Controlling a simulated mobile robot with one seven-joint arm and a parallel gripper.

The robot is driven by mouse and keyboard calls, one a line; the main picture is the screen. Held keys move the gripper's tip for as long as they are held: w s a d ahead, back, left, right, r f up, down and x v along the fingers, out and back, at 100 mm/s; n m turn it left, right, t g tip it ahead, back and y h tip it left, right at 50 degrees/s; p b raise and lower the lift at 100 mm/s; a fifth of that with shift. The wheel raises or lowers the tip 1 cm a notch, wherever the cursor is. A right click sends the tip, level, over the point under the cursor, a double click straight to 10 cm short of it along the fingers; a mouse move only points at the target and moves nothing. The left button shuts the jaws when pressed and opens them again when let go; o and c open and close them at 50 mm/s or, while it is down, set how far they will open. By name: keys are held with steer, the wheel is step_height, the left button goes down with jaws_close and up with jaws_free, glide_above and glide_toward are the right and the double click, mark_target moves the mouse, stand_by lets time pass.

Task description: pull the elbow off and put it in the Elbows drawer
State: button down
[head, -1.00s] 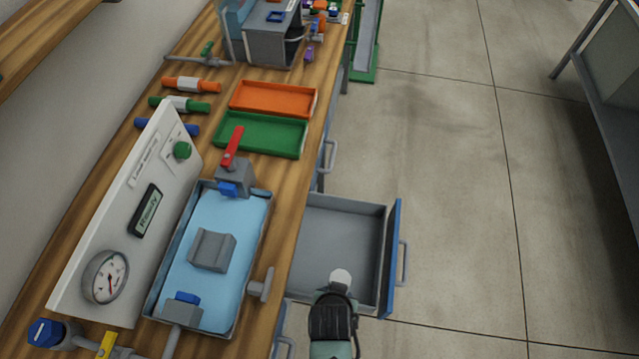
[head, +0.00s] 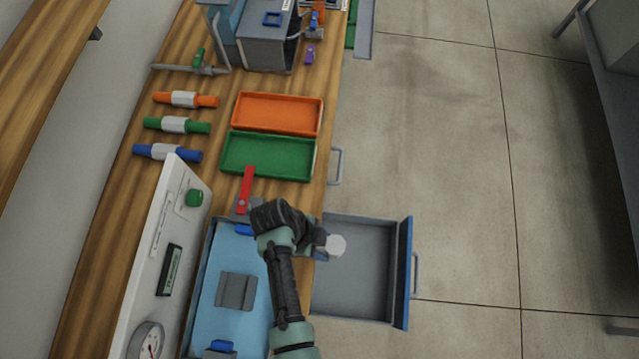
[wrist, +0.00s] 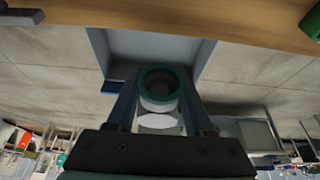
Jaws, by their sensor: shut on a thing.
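My gripper (head: 326,243) is shut on the elbow (head: 336,245), a pale grey-white fitting, held at the bench's right edge over the left part of an open drawer. In the wrist view the elbow (wrist: 160,88) sits between both fingers, with a dark green ring around its open mouth facing the camera. The open drawer (head: 405,275) has a grey inside and a blue front; its visible floor looks empty. No label on it can be read. It appears to show beyond the elbow in the wrist view (wrist: 207,52).
A blue-floored tray (head: 207,290) with grey blocks stands on the bench under my arm, with a red-handled valve (head: 247,188) beside it. Green (head: 268,157) and orange (head: 278,114) trays lie farther up. A white gauge panel (head: 165,260) stands left.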

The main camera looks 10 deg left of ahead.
steer(key=shift+s+f+b, duration=0.2)
steer(key=shift+f+b, duration=0.25)
steer(key=shift+b, duration=0.05)
step_height(320, 180, down, 5)
steer(key=b, duration=0.4)
steer(key=shift+c, duration=1)
jaws_free()
steer(key=b+v, duration=0.2)
steer(key=v, duration=1.1)
steer(key=shift+w+d, duration=0.1)
